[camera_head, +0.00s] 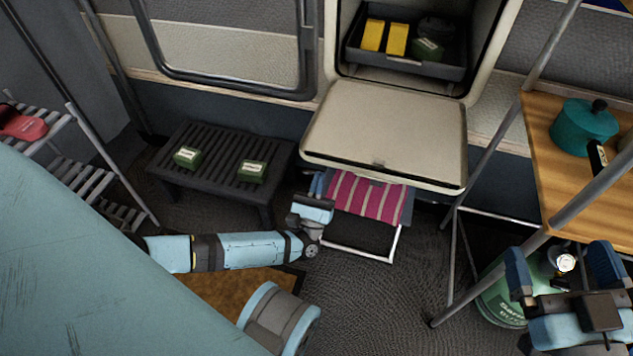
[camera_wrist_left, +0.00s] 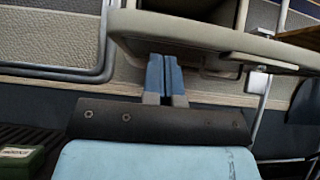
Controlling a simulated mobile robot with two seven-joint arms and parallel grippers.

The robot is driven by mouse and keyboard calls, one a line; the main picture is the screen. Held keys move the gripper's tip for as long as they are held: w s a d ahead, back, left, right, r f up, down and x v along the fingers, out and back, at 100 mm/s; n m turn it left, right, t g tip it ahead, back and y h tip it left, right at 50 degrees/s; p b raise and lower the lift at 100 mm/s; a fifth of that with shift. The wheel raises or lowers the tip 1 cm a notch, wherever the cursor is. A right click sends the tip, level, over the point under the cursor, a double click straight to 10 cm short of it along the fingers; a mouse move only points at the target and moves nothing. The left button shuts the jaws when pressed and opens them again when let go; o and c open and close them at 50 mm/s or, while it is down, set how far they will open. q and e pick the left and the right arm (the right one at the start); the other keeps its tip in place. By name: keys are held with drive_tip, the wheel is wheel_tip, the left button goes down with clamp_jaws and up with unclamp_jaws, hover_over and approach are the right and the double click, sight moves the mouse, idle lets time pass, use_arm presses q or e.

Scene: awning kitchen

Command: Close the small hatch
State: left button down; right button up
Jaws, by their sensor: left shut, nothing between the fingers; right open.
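The small hatch door (camera_head: 385,135) is a cream panel hinged at its lower side. It hangs open, folded down towards me, below a lit compartment in the wall. My left gripper (camera_head: 316,186) is shut and empty, just under the hatch door's left front part. In the left wrist view the shut fingertips (camera_wrist_left: 165,65) point up at the underside of the hatch door (camera_wrist_left: 205,35). I cannot tell whether they touch it. My right gripper (camera_head: 565,265) is open and empty at the lower right, far from the hatch.
A dark tray (camera_head: 405,62) with yellow and green boxes sits inside the compartment. A black slatted table (camera_head: 220,165) stands left and a striped stool (camera_head: 365,195) stands under the hatch. A wooden table (camera_head: 555,130) with a teal pot and a green gas bottle (camera_head: 500,305) are right.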

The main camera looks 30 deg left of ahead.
use_arm(q)
drive_tip(key=shift+r, duration=0.85)
